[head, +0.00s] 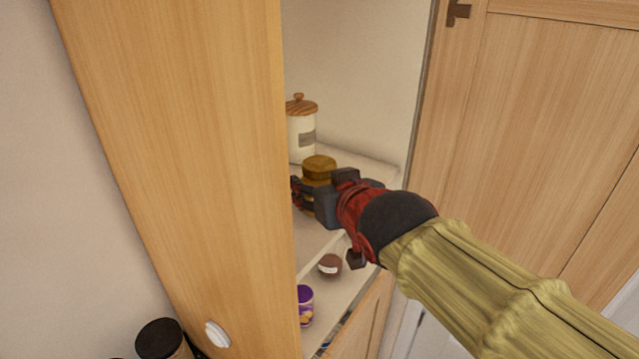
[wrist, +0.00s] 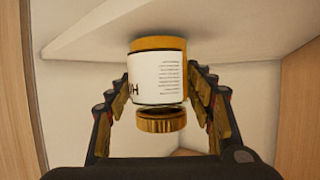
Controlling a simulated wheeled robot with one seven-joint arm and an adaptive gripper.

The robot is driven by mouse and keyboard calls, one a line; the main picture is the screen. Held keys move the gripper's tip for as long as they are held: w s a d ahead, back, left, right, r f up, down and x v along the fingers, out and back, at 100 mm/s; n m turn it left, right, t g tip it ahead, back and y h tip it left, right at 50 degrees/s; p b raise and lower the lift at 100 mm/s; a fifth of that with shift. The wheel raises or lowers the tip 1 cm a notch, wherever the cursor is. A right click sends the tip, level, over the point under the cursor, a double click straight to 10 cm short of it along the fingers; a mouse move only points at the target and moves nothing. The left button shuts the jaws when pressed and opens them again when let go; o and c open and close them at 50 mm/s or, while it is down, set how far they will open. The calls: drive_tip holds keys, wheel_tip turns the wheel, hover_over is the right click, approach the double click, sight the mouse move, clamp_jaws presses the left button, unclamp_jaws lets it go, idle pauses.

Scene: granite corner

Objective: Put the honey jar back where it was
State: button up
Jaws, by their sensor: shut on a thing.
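The honey jar (head: 319,165) has a gold lid and an amber body, and it looks upright in the head view. My gripper (head: 306,196) is shut on its body inside the open cupboard. In the wrist view the jar (wrist: 158,88) appears upside down, with a white label and the gold lid at the bottom, between my two fingers. Its base is at or close to the pale shelf (wrist: 90,40); I cannot tell whether they touch. My gripper hides much of the jar's lower part in the head view.
A cream canister (head: 301,135) with a wooden lid stands behind the jar. A small brown jar (head: 330,265) and a purple tin (head: 305,303) stand lower down. A wooden panel (head: 190,150) rises close on the left; a wooden door (head: 550,130) is on the right.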

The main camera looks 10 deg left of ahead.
idle(0.3)
drive_tip(key=shift+f, duration=0.1)
drive_tip(key=o, duration=1.7)
drive_tip(key=shift+c, duration=0.2)
drive_tip(key=b+v, duration=0.3)
drive_tip(key=v, duration=0.9)
drive_tip(key=s+d+f+m+g+h, duration=0.25)
drive_tip(key=d+f+h, duration=0.25)
drive_tip(key=d+f, duration=1)
drive_tip(key=s+d+f+m+g+h, duration=0.2)
drive_tip(key=s+d+f+m+g, duration=0.1)
drive_tip(key=s+d+f, duration=0.6)
drive_tip(key=shift+s+d+f+m, duration=0.25)
drive_tip(key=shift+d+f+m, duration=0.1)
drive_tip(key=shift+d+f, duration=0.45)
